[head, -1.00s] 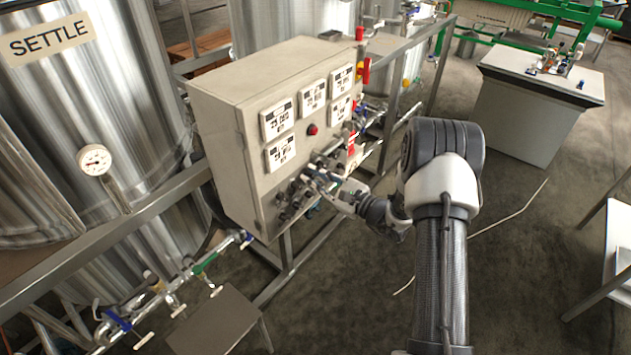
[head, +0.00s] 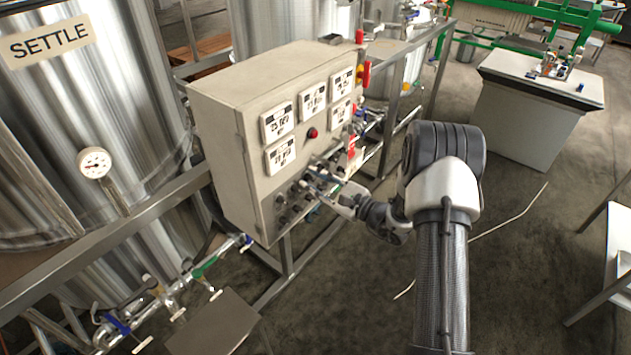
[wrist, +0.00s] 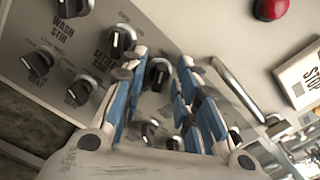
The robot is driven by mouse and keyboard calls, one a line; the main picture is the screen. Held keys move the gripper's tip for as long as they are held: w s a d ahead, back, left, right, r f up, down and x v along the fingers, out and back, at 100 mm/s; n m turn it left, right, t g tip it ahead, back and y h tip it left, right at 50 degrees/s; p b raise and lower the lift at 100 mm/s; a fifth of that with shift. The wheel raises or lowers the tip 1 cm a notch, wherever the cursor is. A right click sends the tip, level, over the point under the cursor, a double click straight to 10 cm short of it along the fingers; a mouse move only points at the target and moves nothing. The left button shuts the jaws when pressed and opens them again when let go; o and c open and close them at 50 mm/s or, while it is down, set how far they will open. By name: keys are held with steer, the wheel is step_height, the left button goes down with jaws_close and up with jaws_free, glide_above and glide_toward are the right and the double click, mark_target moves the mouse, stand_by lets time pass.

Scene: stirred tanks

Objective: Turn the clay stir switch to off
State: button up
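The grey control panel (head: 232,125) carries rows of black rotary switches low on its front. In the wrist view one black switch (wrist: 159,73) with a pale pointer mark lies between the fingers of my gripper (wrist: 161,60). Its label is hidden, so I cannot read whether it is the clay stir switch. My gripper is open, with blue pads on either side of this switch; contact cannot be told. The switches labelled wash stir (wrist: 75,7) and settle stir (wrist: 121,39) are to its left. In the head view my gripper (head: 322,177) is at the panel's lower front.
Neighbouring switches (wrist: 150,130) sit close under the fingers. A red button (wrist: 271,8) and a metal handle (wrist: 236,82) are near on the right. White gauges (head: 278,121) sit above the switches. A steel tank (head: 90,110) stands left; open floor (head: 360,290) lies below.

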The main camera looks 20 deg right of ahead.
steer(key=v, duration=1.2)
